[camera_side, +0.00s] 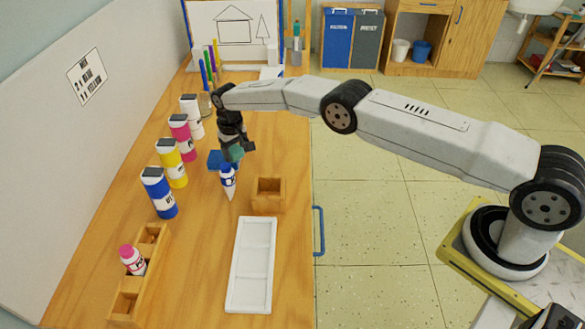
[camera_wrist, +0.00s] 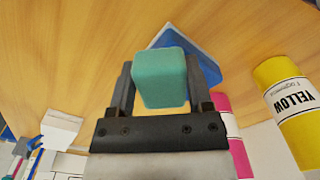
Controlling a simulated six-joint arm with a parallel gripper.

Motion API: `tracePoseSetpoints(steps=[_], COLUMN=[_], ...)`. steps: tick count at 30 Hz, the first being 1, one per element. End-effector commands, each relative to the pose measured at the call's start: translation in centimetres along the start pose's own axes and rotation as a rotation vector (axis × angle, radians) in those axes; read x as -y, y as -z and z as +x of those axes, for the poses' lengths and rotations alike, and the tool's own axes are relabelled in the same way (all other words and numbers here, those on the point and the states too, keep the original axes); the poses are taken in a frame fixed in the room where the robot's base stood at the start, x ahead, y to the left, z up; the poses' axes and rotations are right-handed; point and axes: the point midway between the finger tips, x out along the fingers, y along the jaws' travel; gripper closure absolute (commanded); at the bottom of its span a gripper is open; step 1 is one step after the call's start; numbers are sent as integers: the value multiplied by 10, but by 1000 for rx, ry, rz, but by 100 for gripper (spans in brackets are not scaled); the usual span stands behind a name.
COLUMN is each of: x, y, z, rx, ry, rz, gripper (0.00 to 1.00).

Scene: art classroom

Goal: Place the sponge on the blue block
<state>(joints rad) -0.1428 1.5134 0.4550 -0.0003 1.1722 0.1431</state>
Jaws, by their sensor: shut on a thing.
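The sponge (camera_wrist: 161,80) is a teal block held between the two fingers of my gripper (camera_wrist: 160,90) in the wrist view. In the side view my gripper (camera_side: 233,150) points down over the table with the teal sponge (camera_side: 235,153) at its tip. The blue block (camera_wrist: 208,67) shows behind and to the right of the sponge in the wrist view, partly covered by it. In the side view the blue block (camera_side: 215,160) sits on the table just below and left of the gripper, partly hidden. I cannot tell whether sponge and block touch.
Yellow (camera_side: 171,163), magenta, white and blue bottles line the left side. A wooden box (camera_side: 268,195), a white tray (camera_side: 251,265) and a wooden rack (camera_side: 140,275) stand nearer the front.

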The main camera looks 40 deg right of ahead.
Motion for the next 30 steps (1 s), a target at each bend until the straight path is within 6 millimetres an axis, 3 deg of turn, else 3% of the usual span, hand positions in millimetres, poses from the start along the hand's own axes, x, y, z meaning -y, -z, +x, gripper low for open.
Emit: tracePoseSetpoints(steps=[11, 12, 15, 30], x=[0, 0, 0, 0], y=[0, 0, 0, 0], z=[3, 3, 3, -3], rx=[-1, -1, -1, -1], ry=[0, 0, 0, 0], rz=[0, 0, 0, 0], gripper=[90, 32, 0, 0])
